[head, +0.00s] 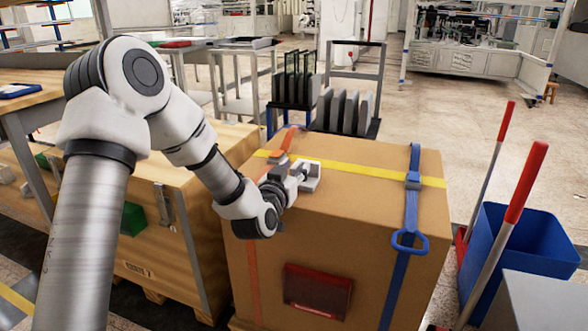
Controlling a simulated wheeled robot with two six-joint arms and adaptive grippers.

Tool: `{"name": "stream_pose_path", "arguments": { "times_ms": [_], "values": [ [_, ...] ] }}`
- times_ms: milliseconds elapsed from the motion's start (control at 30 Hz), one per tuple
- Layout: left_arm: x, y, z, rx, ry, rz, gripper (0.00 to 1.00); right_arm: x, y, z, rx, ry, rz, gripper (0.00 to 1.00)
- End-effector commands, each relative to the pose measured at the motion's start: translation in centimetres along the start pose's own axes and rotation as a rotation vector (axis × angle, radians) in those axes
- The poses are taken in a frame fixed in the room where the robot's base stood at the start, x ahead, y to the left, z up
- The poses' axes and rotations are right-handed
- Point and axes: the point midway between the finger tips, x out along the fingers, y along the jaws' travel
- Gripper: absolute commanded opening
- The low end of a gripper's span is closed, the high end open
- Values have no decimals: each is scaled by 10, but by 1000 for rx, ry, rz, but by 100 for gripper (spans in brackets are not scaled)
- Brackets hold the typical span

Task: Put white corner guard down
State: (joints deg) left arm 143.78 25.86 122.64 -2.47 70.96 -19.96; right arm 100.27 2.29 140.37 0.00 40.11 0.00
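A white corner guard (310,178) is at the top of the large brown carton (345,210), near the yellow strap (355,169). My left gripper (296,178) reaches in from the left, low over the carton top. Its fingertips are at the left side of the white corner guard and overlap it in the picture. The fingers are too small and partly hidden, so I cannot tell whether they are closed on it, or whether the guard fully rests on the carton. My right gripper is out of view.
A blue strap (410,210) with a blue buckle runs over the carton's right side. An orange strap (286,140) lies at its left. A wooden crate (165,225) stands close on the left. A blue bin (525,245) and red-handled tools stand right.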

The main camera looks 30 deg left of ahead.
Motion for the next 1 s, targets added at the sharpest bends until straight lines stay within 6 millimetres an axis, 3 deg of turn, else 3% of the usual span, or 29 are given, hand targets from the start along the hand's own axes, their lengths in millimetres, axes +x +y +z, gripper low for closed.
{"name": "stream_pose_path", "arguments": {
  "times_ms": [167, 267, 567, 600, 733, 933, 1000],
  "values": [
    [-1, 0, -6, 0, 0, 0, 41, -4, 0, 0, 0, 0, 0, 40],
    [-16, 0, -6, -2, -3, 1, 41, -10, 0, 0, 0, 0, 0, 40],
    [-100, 0, -6, -4, -6, 2, 41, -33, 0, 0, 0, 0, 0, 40],
    [-102, 0, -14, 3, -9, 0, 41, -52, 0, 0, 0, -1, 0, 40],
    [-111, 0, -12, 5, -6, -1, 41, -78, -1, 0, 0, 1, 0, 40],
    [-120, 2, -2, 3, -16, 7, 41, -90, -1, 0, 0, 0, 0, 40],
    [-123, 10, 21, 8, -85, 34, 41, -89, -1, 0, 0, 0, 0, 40]
  ]
}}
